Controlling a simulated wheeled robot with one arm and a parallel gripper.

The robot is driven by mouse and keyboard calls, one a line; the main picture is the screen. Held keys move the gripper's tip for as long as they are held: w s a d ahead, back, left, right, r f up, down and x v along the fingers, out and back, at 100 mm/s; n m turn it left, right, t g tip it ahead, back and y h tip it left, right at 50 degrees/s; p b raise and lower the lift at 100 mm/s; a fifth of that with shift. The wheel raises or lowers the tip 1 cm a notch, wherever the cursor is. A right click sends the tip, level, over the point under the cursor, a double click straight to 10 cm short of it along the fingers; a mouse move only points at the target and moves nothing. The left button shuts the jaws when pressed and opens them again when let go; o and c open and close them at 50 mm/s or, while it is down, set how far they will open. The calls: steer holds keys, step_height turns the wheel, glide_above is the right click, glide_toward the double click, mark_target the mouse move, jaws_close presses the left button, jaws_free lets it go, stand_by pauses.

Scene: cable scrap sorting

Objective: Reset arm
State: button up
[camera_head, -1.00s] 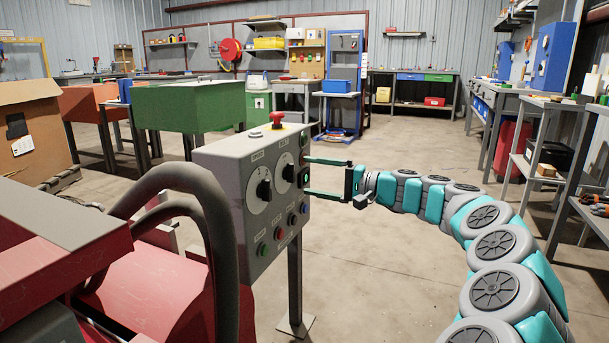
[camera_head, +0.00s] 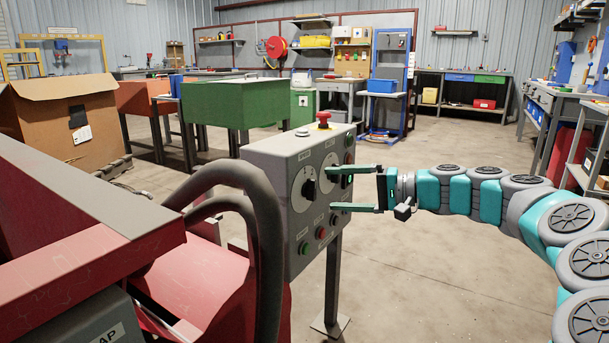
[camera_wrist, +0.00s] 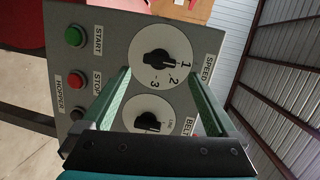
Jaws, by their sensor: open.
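My gripper (camera_head: 355,188) is open, its two green fingers spread apart and pointing left at the control panel (camera_head: 270,152). The fingers overlap the right side of the panel in the head view; I cannot tell whether they touch it. In the wrist view, the green fingers (camera_wrist: 165,95) frame the speed dial (camera_wrist: 160,56), and the belt dial (camera_wrist: 148,122) shows between them. Nothing is held. My teal and grey arm (camera_head: 490,195) reaches in from the right.
A red machine (camera_head: 60,235) with thick grey hoses (camera_head: 262,215) stands at the left. Benches (camera_head: 570,95) line the right. The floor (camera_head: 430,280) below my arm is clear.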

steer(key=s+a+f+n+g+h, duration=0.2)
steer(key=s+a+n+g, duration=0.15)
steer(key=s+a, duration=0.55)
steer(key=s+a+f+n+g+h, duration=0.1)
steer(key=s+a+f+g+h, duration=0.1)
steer(key=s+f, duration=0.35)
steer(key=s+a+f+g+h, duration=0.1)
steer(key=s+f+h, duration=0.1)
steer(key=s, duration=0.6)
steer(key=s+d+f+g+h, duration=0.1)
steer(key=s+d+f+h, duration=0.3)
steer(key=s+d+f, duration=0.45)
steer(key=s+d+f+g+h, duration=0.1)
steer(key=s+d+f+h, duration=0.45)
steer(key=s, duration=0.65)
step_height(320, 180, up, 14)
steer(key=p, duration=1.4)
steer(key=shift+s+d+f+y, duration=0.15)
steer(key=shift+y, duration=0.2)
steer(key=shift+m, duration=0.25)
